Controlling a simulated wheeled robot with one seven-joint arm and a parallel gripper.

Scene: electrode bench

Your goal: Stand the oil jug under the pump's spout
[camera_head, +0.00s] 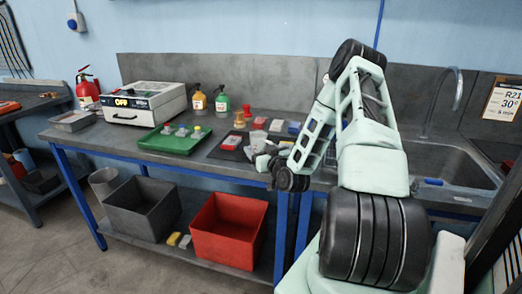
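My gripper (264,160) is over the front of the bench, to the right of the green tray (150,142). It is small and partly hidden by my arm, so I cannot tell whether it is open or shut, or holds anything. Two bottles with pump-like tops stand at the back of the bench: an amber one (199,102) and a green one (222,104). I cannot tell whether either is the task's pump. I cannot make out an oil jug for certain. A small orange and a blue object (24,158) under the left bench are too unclear to name.
A white oven-like box (165,104) stands behind the green tray, which holds small items. Small coloured blocks lie near my gripper. A sink (450,167) with a tap (457,88) is at right. A grey bin (140,209) and red bin (228,232) sit below.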

